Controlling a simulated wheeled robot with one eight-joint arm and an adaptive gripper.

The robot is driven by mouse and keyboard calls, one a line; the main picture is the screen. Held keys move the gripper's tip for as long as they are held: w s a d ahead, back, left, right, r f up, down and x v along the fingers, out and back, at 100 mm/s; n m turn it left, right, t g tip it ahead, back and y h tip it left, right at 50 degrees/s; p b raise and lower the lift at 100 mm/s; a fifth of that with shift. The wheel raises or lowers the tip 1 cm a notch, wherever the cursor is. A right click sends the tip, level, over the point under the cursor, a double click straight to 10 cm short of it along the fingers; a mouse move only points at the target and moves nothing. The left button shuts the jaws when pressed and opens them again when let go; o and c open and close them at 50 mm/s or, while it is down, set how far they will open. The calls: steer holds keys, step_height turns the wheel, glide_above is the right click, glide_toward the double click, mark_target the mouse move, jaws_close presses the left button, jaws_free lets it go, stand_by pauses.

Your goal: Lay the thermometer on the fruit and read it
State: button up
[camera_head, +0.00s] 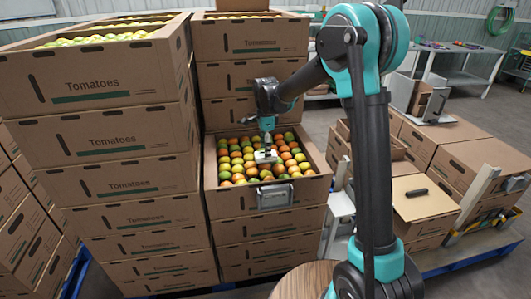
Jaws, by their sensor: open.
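An open cardboard crate (238,201) of green, orange and red tomatoes (236,160) sits on top of a lower stack in the middle. My gripper (266,143) points down over the fruit, open. A small pale grey object (265,156) lies on or just above the tomatoes directly under the fingertips. It may be the thermometer, but it is too small to be sure, and I cannot tell whether it touches the fingers. No reading is legible. A grey holder-like box (275,195) is on the crate's front wall.
A taller stack of tomato cartons (105,135) stands close on the left, and another (251,40) rises behind the open crate. To the right are low cartons (424,197), one with a black item (416,191) on top. Workbenches (458,62) stand farther back.

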step_height(320, 180, up, 11)
steer(key=s+d+f+n+t, duration=0.1)
steer(key=s+d+f+n, duration=0.25)
steer(key=s+d, duration=0.35)
steer(key=s+d+f+n+t, duration=0.1)
steer(key=s+d+f+n, duration=0.25)
steer(key=d, duration=0.65)
steer(key=s+d+f+n+t, duration=0.1)
steer(key=s+d+f+n, duration=0.3)
steer(key=s, duration=0.4)
steer(key=s+d+f+n+t, duration=0.1)
steer(key=s+d+f+n, duration=0.2)
steer(key=s, duration=0.6)
step_height(320, 180, down, 2)
steer(key=shift+d+n, duration=0.4)
steer(key=shift+d, duration=0.75)
